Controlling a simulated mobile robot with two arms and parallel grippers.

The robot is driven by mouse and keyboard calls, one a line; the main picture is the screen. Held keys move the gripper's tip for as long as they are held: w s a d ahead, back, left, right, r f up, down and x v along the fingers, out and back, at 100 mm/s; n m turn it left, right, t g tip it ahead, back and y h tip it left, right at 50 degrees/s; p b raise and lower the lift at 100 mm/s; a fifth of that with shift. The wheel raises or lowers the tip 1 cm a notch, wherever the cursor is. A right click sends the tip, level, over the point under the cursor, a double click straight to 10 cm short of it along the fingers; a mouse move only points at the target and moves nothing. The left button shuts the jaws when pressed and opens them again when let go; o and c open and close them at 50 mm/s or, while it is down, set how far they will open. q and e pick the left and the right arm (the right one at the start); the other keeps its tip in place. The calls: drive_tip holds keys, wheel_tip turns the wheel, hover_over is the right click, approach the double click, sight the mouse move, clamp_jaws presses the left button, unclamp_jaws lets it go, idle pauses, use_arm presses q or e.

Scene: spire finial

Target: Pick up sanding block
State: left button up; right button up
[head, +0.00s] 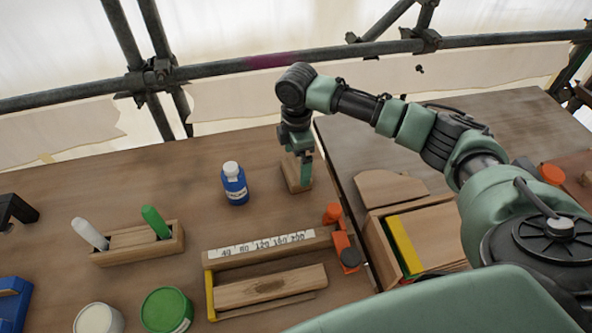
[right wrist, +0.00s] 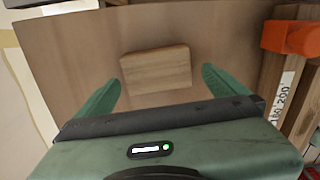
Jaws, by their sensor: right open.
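The sanding block is a small wooden block (head: 291,177) lying on the wooden table below my right gripper in the head view. In the right wrist view the wooden block (right wrist: 156,69) lies just beyond the fingertips, roughly centred between them. My right gripper (head: 302,158) points down over the block; it also shows in the right wrist view (right wrist: 160,85), with its two green fingers spread apart and nothing between them. In the head view the gripper covers part of the block. My left gripper is not in view.
A blue bottle (head: 235,184) stands left of the block. An orange clamp (head: 343,245) and a numbered grit rack (head: 262,247) are in front. A holder (head: 137,243) with a white and a green stick stands left. A wooden box (head: 440,232) is at the right.

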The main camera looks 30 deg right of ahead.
sight(296, 169)
drive_tip(key=f, duration=0.2)
drive_tip(key=f+p, duration=0.1)
drive_tip(key=f, duration=0.1)
drive_tip(key=shift+w, duration=0.25)
drive_tip(key=shift+f, duration=0.4)
drive_tip(key=c, duration=1.2)
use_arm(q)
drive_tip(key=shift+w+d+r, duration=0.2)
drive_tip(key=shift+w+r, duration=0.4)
use_arm(e)
drive_tip(key=shift+r, duration=0.2)
drive_tip(key=shift+r, duration=0.2)
use_arm(q)
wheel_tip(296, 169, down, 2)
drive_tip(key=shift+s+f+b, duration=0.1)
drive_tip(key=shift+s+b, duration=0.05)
drive_tip(key=shift+b, duration=1)
use_arm(e)
wheel_tip(296, 169, up, 19)
drive_tip(key=shift+r, duration=0.2)
